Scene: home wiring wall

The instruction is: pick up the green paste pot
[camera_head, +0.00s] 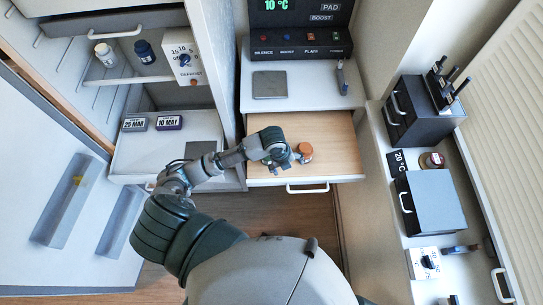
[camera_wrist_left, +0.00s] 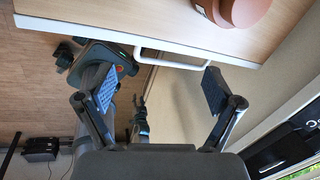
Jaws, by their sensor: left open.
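I see no pot that is clearly green. An orange-brown round pot (camera_head: 305,151) stands in the open wooden drawer in the head view. Part of it, with a wider round piece, shows at the top edge of the left wrist view (camera_wrist_left: 243,10). My left gripper (camera_head: 286,161) is over the drawer, just left of this pot. In the left wrist view its two fingers (camera_wrist_left: 159,90) are wide apart with nothing between them, and the pot lies beyond them, near the top.
The drawer (camera_head: 335,165) has a white front and handle. A small dark red jar (camera_head: 432,160) stands on the right counter beside a grey box (camera_head: 433,203). White (camera_head: 105,54) and blue (camera_head: 144,51) jars stand on the left shelf. The drawer's right part is clear.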

